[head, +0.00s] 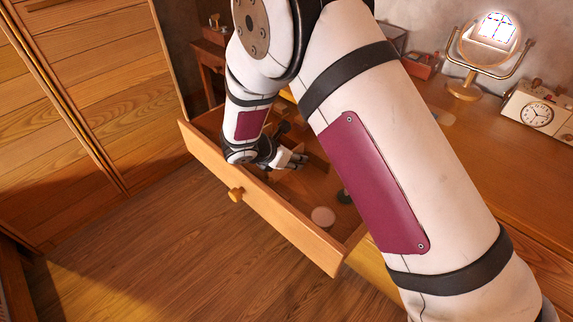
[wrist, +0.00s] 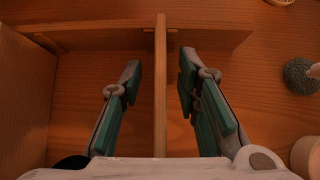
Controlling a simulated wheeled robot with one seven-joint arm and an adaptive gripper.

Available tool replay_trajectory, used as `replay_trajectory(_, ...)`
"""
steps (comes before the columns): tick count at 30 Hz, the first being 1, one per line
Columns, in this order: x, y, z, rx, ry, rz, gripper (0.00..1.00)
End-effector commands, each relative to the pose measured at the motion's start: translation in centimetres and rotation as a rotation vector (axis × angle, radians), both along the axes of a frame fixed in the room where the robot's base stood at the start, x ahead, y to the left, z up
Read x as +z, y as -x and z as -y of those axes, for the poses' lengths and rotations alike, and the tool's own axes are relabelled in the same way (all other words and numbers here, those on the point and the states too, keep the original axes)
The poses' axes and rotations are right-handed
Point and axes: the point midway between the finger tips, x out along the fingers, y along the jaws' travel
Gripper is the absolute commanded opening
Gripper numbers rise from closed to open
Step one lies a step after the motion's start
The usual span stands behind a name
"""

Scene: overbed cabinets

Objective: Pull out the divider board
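The divider board (wrist: 160,120) is a thin wooden board seen edge-on in the wrist view, running up the middle of the picture inside the drawer. It meets a wooden cross board (wrist: 205,37) at its far end. My gripper (wrist: 159,82) is open, with one green-padded finger on each side of the divider board and a gap showing on both sides. In the head view my gripper (head: 292,160) is down inside the open drawer (head: 262,212); the divider board is hard to make out there, partly hidden by my arm.
A white round item (head: 322,217) lies in the drawer's front right. In the wrist view a dark green round item (wrist: 300,75) and a pale round item (wrist: 306,156) lie at the right. A mirror (head: 487,40) and a clock (head: 537,114) stand on the top behind.

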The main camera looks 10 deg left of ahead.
Motion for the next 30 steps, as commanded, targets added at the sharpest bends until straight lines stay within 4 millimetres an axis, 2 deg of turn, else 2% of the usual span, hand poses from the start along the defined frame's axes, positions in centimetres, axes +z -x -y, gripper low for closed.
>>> replay_trajectory(4,0.1,0.0,0.0,0.000,-0.001,0.001,0.30)
replay_trajectory(8,0.1,0.0,0.0,0.000,-0.001,0.001,0.01)
replay_trajectory(21,0.5,0.0,-0.1,-0.001,-0.002,0.001,0.00)
replay_trajectory(26,2.7,0.0,-0.1,-0.002,-0.003,0.004,0.00)
replay_trajectory(30,5.5,0.0,-0.1,-0.002,-0.004,0.005,0.00)
